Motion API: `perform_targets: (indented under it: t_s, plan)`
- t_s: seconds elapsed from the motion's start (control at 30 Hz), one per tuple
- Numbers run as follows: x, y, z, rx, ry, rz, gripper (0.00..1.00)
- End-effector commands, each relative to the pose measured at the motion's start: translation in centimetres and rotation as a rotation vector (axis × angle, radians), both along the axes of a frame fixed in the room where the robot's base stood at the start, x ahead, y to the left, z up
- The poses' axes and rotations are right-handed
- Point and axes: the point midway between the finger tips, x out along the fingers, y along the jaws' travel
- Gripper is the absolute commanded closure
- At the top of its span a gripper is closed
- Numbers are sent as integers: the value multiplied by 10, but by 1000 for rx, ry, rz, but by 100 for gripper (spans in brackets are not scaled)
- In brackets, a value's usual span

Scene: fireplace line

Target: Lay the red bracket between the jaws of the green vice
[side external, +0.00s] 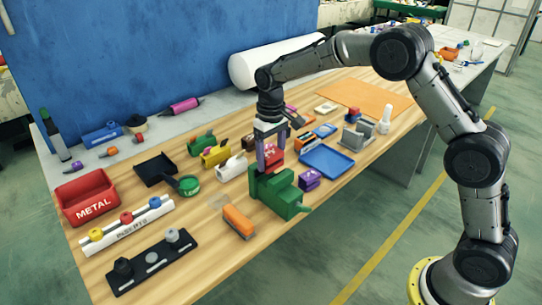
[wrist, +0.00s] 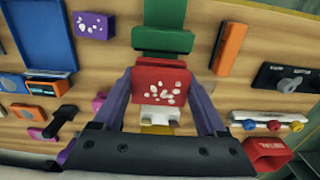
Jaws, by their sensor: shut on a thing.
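The green vice (side external: 281,192) stands near the front edge of the wooden bench in the side view. It also shows at the top middle of the wrist view (wrist: 163,37). My gripper (side external: 269,162) points down at the vice and is shut on the red bracket (side external: 273,155). In the wrist view the red bracket (wrist: 160,85) shows pale spots on its face and sits between my purple fingers (wrist: 160,95), beside the vice's green body. I cannot tell whether the bracket touches the vice or sits between its jaws.
A blue tray (side external: 327,161) and a purple block (side external: 309,180) lie right of the vice. An orange-topped block (side external: 238,222) lies in front left. Small coloured vices (side external: 215,155) stand behind left. A red METAL bin (side external: 86,196) is at far left.

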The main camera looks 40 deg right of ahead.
Motion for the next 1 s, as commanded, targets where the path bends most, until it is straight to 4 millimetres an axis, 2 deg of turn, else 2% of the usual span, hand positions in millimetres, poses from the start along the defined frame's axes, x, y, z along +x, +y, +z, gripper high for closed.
perform_targets:
  t_s: [0.37, 1.0]
  plan:
    - [0, 0, -1, 0, -1, 0, 85]
    - [0, 0, -18, 0, 0, 0, 85]
